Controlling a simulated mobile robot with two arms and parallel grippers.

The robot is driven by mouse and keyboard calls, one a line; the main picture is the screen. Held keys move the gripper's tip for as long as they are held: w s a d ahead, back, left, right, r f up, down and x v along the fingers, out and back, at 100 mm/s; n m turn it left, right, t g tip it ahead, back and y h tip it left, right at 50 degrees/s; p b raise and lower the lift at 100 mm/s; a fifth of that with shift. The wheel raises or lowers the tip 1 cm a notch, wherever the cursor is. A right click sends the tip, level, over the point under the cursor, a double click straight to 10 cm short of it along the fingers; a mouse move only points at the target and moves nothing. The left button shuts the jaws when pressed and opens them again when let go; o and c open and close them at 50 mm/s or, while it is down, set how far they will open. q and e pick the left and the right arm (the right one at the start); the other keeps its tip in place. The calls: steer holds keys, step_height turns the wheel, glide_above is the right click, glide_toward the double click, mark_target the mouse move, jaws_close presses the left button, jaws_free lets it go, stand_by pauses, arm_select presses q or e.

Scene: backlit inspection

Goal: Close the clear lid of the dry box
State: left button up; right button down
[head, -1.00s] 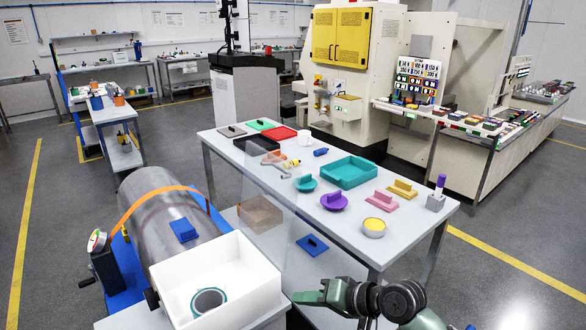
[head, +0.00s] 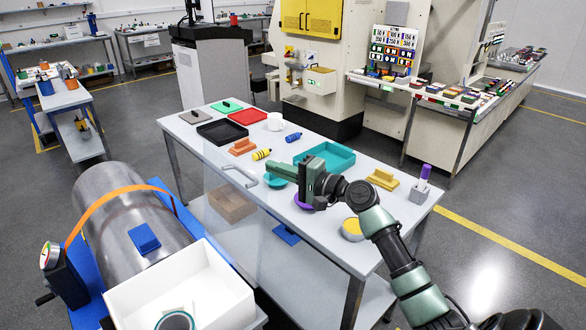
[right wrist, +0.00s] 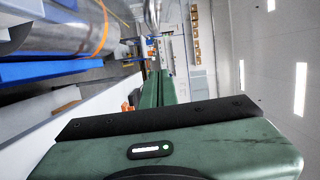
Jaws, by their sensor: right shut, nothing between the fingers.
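The dry box (head: 160,277) is an open white box at the lower left of the head view, with a round ring-shaped thing (head: 176,321) inside. Its clear lid (head: 260,228) stands raised on the box's right side, very faint and see-through, with the table showing behind it. A grey handle (head: 240,174) shows near the lid's upper edge. My right gripper (head: 269,168) is shut and empty, its fingers pointing left just right of the handle; contact cannot be told. Its closed fingers also show in the right wrist view (right wrist: 157,88). My left gripper is not in view.
A grey cylinder (head: 118,208) with an orange band lies on a blue base beside the box. The table (head: 190,152) behind the lid bears trays, a teal bowl (head: 276,181), a yellow tin (head: 352,229) and other small items. A brown box (head: 232,203) sits on the shelf below.

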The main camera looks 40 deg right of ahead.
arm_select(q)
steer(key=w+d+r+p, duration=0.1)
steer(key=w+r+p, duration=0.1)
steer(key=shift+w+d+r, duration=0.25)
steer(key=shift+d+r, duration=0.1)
arm_select(e)
steer(key=a, duration=0.4)
steer(key=shift+w+a+r, duration=0.1)
steer(key=shift+w+a, duration=0.05)
steer(key=shift+a, duration=0.15)
